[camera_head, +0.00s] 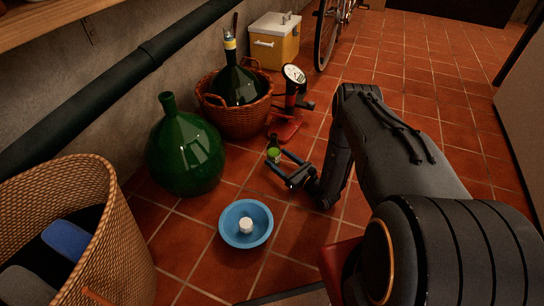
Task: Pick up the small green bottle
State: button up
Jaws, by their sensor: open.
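A small green bottle (273,154) with a dark neck and a bright green band stands upright on the tiled floor, right of the large green demijohn. My gripper (276,158) is low near the floor, with its fingers apart and pointing to the upper left. The bottle appears between the fingertips. I cannot tell whether either finger touches it. The bottle's lower part is partly hidden by the near finger.
A large green demijohn (185,153) stands left, and a wicker-cased one (238,118) behind. A red pump (285,128) stands just beyond the bottle. A blue bowl (233,238) holding a white object lies in front. A wicker basket (128,245) is front left. Floor at right is clear.

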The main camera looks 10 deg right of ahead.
aim_at(272, 135)
jog(key=shift+b+x, duration=2.2)
jog(key=shift+x, duration=1.6)
jog(key=c, duration=1.3)
jog(key=shift+r, duration=0.1)
notch_tip(272, 135, up, 10)
jog(key=p, duration=0.5)
jog(key=shift+p, duration=0.4)
jog(key=o, duration=0.6)
jog(key=shift+c, duration=0.2)
jog(key=c, duration=0.5)
